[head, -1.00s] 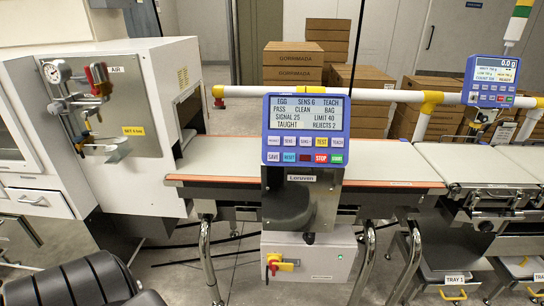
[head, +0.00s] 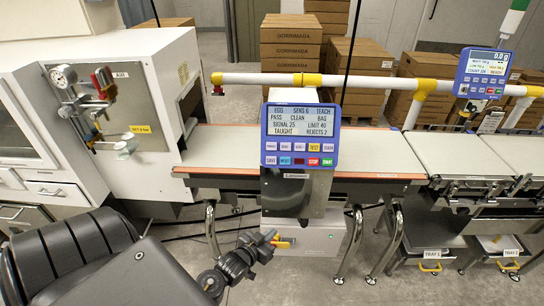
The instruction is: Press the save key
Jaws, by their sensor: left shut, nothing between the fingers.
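The save key (head: 271,161) is the white key labelled SAVE at the left end of the bottom key row on the blue panel (head: 299,136). The panel's screen reads EGG, SENS 6, TEACH, PASS, CLEAN, BAG, SIGNAL 25, LIMIT 40, TAUGHT and REJECTS 2. My left gripper (head: 264,240) is dark, shut and empty. It shows low in the picture, well below the panel and clear of the keys, in front of the lower grey box (head: 318,238). My right gripper is out of view.
Behind the panel runs the belt (head: 372,153), with a white and yellow guard rail (head: 270,79) beyond. At left stands a white cabinet (head: 158,65) with an air gauge (head: 63,76). A second blue display (head: 484,74) stands at right. Stacked cartons (head: 289,50) are behind.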

